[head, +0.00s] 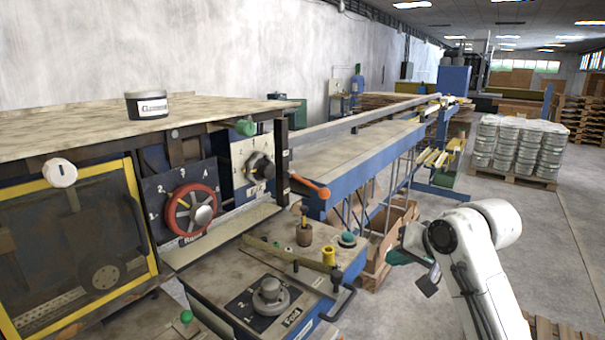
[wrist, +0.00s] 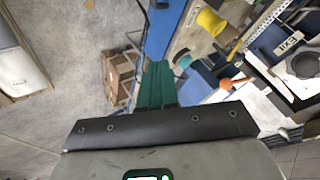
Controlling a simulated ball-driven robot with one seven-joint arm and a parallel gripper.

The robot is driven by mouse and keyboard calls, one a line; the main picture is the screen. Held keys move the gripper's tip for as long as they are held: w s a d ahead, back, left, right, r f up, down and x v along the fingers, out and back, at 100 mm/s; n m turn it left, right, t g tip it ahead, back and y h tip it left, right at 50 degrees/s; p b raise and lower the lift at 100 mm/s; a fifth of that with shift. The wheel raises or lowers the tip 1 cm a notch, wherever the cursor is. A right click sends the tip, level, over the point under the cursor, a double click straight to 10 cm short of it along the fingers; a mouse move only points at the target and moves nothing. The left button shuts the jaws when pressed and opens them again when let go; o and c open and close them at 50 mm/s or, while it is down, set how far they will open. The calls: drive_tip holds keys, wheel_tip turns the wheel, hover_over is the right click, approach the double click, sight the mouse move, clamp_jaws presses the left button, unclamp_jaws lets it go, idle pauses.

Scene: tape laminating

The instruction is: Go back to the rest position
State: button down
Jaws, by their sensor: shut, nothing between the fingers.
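My gripper (head: 398,257) shows in the head view at the end of my white arm, to the right of the machine's control panel. Its green fingers (wrist: 156,85) are together and empty in the wrist view, pointing up the picture. They are over the floor side, close to the blue machine edge. The laminating machine (head: 190,120) stands at the left of the head view, with a red handwheel (head: 191,210) and a grey dial (head: 268,295) on its panels. Nothing is held.
The orange-tipped lever (head: 311,187) and yellow knob (head: 328,256) stick out from the machine near my gripper. Open floor (head: 545,235) lies to the right.

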drive_tip(key=s+f+g+h, duration=0.1)
drive_tip(key=s+f+g, duration=0.2)
drive_tip(key=s+f, duration=1.7)
drive_tip(key=s+d+f+g+h, duration=0.1)
drive_tip(key=s+d+f, duration=0.1)
drive_tip(key=s, duration=0.6)
drive_tip(key=s+d+f+n+g+h, duration=0.1)
drive_tip(key=s+d+f, duration=0.2)
drive_tip(key=s, duration=0.6)
drive_tip(key=s+d+f+n+g+h+b, duration=0.1)
drive_tip(key=s+d+f, duration=0.1)
drive_tip(key=s+f, duration=0.3)
drive_tip(key=s, duration=0.4)
drive_tip(key=shift+s+d+f+g+h, duration=0.15)
drive_tip(key=shift+d+f+g+h, duration=0.25)
